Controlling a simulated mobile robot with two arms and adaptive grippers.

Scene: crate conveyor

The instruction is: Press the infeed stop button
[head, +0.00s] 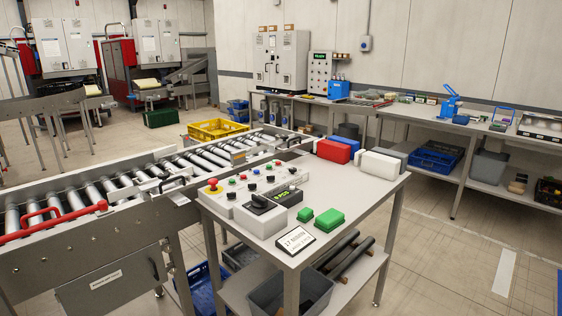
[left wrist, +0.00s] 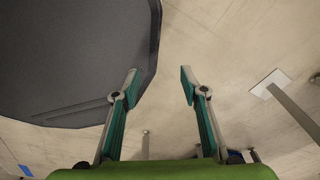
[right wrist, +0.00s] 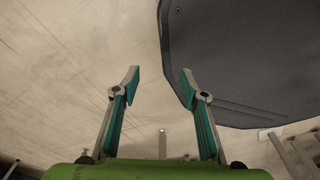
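A control box (head: 232,197) stands at the left edge of the grey table, beside the roller conveyor. It carries a red mushroom button (head: 212,183) on a yellow base and several small coloured buttons. I cannot read labels that tell which is the infeed stop button. A second box (head: 261,214) with a black rotary switch and a green display stands in front. My left gripper (left wrist: 159,88) is open and empty in the left wrist view. My right gripper (right wrist: 160,85) is open and empty in the right wrist view. Neither shows in the head view, so both are away from the buttons.
The roller conveyor (head: 45,246) with a red handle runs along the left. Green blocks (head: 329,219), a small sign (head: 296,240), a red box (head: 334,151) and a white box (head: 380,165) sit on the table (head: 362,197).

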